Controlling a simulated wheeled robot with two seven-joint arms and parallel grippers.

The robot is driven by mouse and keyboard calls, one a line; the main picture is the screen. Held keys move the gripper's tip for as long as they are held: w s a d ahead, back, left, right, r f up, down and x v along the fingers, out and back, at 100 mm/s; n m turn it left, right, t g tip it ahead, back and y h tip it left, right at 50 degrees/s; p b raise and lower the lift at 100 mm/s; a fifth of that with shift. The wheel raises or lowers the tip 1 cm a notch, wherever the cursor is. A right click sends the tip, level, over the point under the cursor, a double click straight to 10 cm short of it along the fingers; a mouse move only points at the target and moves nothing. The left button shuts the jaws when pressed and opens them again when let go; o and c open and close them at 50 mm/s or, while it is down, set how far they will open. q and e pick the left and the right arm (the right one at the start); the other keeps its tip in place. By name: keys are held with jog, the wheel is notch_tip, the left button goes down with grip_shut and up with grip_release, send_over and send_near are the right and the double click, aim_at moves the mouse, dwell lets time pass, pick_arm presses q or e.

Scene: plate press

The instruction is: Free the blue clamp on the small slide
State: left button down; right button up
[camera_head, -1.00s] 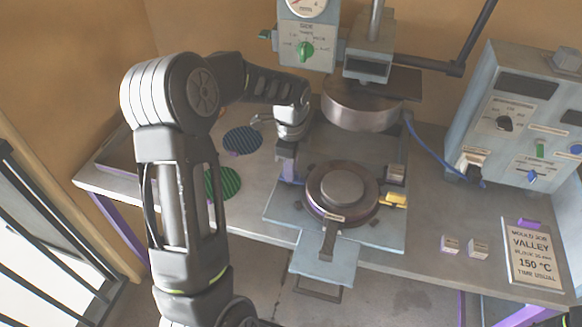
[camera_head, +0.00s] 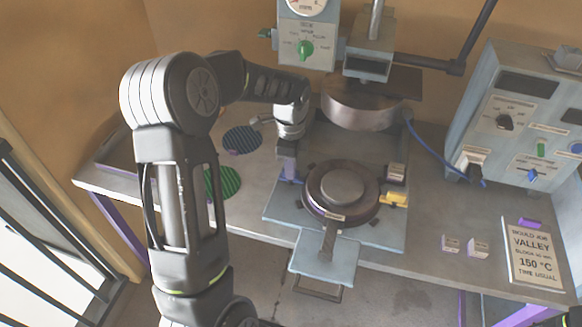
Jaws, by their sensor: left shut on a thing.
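The light blue slide (camera_head: 388,235) carries a round brown mould (camera_head: 315,199) with a lighter centre and has a handle at its front. A small blue-purple clamp (camera_head: 290,171) stands at its left edge, partly covered by my gripper. My left gripper (camera_head: 288,157) points down over this clamp and is shut on it; the fingertips are hard to make out. A yellow clamp (camera_head: 395,199) lies at the right edge of the slide.
The upper press platen (camera_head: 360,105) hangs just behind and right of my left wrist. A ribbed green disc (camera_head: 222,183) and a dark striped disc (camera_head: 242,139) lie on the bench to the left. A control box (camera_head: 515,120) and a sign (camera_head: 533,250) stand at right.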

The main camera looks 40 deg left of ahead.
pick_arm(q)
jog(key=n+b, duration=0.1)
jog(key=n, duration=0.2)
jog(key=shift+f+b, duration=0.1)
jog(key=shift+b, duration=0.2)
jog(key=n+b, duration=0.1)
jog(key=n, duration=0.4)
jog(key=n+b, duration=0.1)
jog(key=n, duration=0.3)
jog(key=shift+n, duration=0.3)
jog(key=n, duration=0.4)
jog(key=shift+n+b, duration=0.3)
jog(key=shift+b, duration=0.1)
jog(key=c, duration=1.4)
grip_release()
jog(key=shift+c, duration=0.2)
jog(key=shift+r+b, duration=0.45)
jog(key=shift+r, duration=3.55)
